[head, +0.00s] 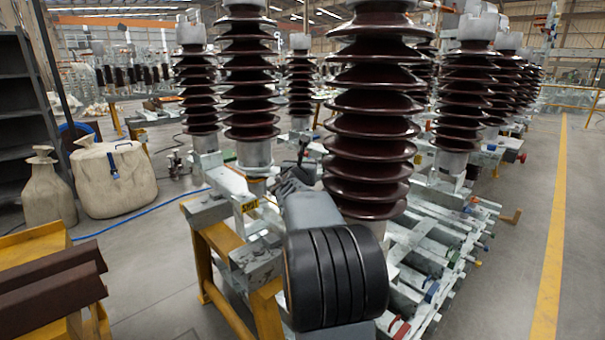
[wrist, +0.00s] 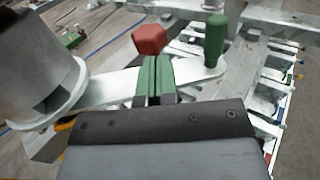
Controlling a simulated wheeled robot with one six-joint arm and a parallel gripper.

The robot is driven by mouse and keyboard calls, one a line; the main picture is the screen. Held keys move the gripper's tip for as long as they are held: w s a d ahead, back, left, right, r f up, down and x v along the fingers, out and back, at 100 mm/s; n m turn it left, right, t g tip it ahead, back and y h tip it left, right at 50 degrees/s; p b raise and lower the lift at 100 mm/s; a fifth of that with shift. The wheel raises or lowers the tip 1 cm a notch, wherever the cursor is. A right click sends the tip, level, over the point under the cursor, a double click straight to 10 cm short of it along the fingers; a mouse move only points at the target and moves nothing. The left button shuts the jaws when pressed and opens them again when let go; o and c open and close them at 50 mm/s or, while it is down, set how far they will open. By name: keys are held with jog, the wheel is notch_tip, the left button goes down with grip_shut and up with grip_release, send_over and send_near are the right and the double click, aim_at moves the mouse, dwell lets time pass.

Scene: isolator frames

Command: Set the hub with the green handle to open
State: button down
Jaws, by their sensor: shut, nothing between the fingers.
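In the wrist view a green handle (wrist: 215,36) stands upright near the rounded right end of a pale metal bar (wrist: 112,88). The bar runs left toward the grey base of an insulator. A red faceted knob (wrist: 150,39) sits left of the green handle, just beyond my fingers. My gripper (wrist: 158,63) is shut and empty, its green-padded fingers together over the bar, left of and nearer than the green handle. I cannot tell whether the fingers touch the bar. In the head view my arm hides the handle and the gripper area.
Tall brown ribbed insulators (head: 368,105) stand close around my arm. Metal rails with small coloured handles (head: 432,292) lie at the right. A yellow stand (head: 222,268) is below. Sacks (head: 113,180) stand at the left; open floor (head: 505,260) lies at the right.

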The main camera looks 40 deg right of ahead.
jog(key=s+d+v, duration=0.1)
jog(key=v, duration=1.2)
jog(key=shift+s+a, duration=0.2)
jog(key=shift+s, duration=0.05)
